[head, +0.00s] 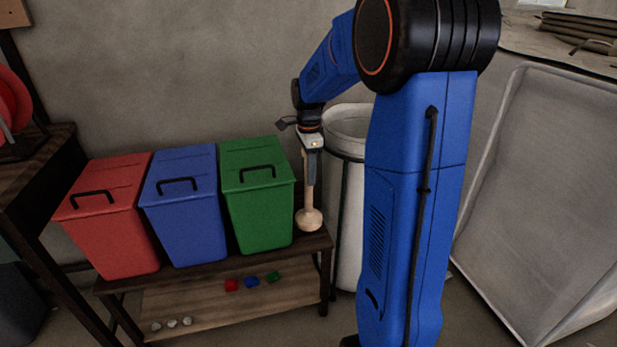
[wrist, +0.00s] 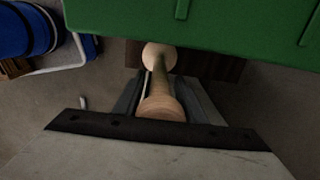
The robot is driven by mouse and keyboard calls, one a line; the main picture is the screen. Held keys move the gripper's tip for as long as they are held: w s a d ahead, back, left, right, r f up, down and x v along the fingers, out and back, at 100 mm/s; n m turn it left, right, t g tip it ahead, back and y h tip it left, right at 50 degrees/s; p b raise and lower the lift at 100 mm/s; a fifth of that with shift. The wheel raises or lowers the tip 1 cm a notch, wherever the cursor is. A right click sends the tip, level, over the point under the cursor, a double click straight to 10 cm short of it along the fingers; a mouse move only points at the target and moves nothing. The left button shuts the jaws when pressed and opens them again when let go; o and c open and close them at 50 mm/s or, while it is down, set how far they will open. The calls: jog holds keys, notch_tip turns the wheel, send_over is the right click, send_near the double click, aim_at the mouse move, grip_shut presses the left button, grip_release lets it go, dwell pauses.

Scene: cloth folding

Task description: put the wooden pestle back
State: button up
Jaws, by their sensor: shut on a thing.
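The wooden pestle (head: 309,219) is pale, with a long handle and a round, wide lower end. In the head view it hangs or stands upright at the right end of the bench, just right of the green bin. My gripper (head: 311,151) is shut on the upper part of its handle, from above. In the wrist view the pestle (wrist: 160,106) runs between the fingers of my gripper (wrist: 162,92), with its far end over the dark wooden bench top. I cannot tell whether the pestle touches the bench.
The green bin (head: 259,215) stands close beside the pestle, with a blue bin (head: 184,220) and a red bin (head: 110,235) further left on the bench (head: 310,244). A pale cylindrical bin (head: 347,210) stands just right of the bench. Small coloured blocks (head: 251,281) lie on the lower shelf.

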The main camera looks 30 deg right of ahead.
jog(key=shift+f, duration=0.95)
jog(key=o, duration=1.1)
jog(key=shift+c, duration=0.2)
